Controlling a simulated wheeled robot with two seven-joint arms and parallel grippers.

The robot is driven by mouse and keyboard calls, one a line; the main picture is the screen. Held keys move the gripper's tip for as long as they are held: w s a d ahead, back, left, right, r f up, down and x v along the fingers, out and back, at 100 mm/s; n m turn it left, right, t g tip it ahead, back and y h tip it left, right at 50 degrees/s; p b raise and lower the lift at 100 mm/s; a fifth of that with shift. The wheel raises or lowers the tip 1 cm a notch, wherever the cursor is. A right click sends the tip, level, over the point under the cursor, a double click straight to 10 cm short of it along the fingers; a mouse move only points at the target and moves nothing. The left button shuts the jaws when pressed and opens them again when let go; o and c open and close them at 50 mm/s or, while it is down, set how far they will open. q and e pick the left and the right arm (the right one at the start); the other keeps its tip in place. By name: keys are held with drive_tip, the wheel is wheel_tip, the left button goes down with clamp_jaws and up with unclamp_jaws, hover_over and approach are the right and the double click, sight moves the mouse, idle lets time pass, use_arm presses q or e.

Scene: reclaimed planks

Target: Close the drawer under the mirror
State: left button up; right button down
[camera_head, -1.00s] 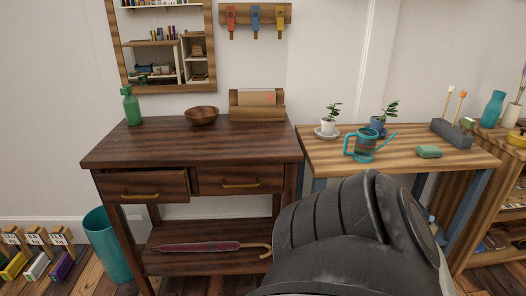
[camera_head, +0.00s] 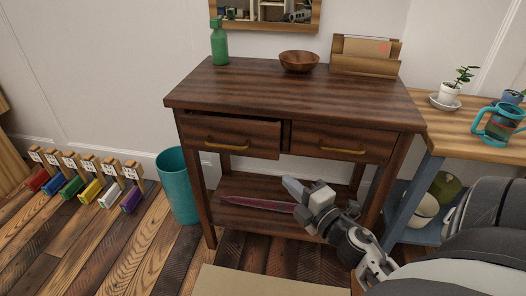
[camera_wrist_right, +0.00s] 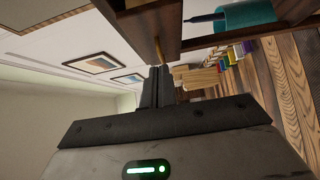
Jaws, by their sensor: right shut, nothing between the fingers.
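The dark wooden console table (camera_head: 300,88) has two drawers side by side, each with a brass handle. The mirror (camera_head: 266,22) hangs above it, cut off at the top of the head view. The left drawer (camera_head: 232,135) stands slightly out, with a dark gap at its top edge. The right drawer (camera_head: 335,143) looks flush. My right gripper (camera_head: 290,186) is shut and empty, in front of the table and below the drawers. In the wrist view, its closed fingers (camera_wrist_right: 157,86) point towards a drawer front (camera_wrist_right: 153,30). My left gripper is out of view.
A green bottle (camera_head: 219,45), a wooden bowl (camera_head: 299,61) and a letter holder (camera_head: 365,56) stand on the tabletop. A folded umbrella (camera_head: 258,203) lies on the lower shelf. A teal bin (camera_head: 177,185) stands left of the table, near several coloured boxes.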

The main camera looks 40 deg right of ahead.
drive_tip(key=p, duration=0.1)
approach(263, 144)
drive_tip(key=w+a, duration=0.2)
drive_tip(key=a, duration=0.1)
drive_tip(key=w+d, duration=0.1)
drive_tip(key=w, duration=0.1)
drive_tip(key=w+d, duration=0.1)
drive_tip(key=d, duration=0.1)
drive_tip(key=shift+w+d, duration=0.2)
drive_tip(key=shift+w, duration=0.2)
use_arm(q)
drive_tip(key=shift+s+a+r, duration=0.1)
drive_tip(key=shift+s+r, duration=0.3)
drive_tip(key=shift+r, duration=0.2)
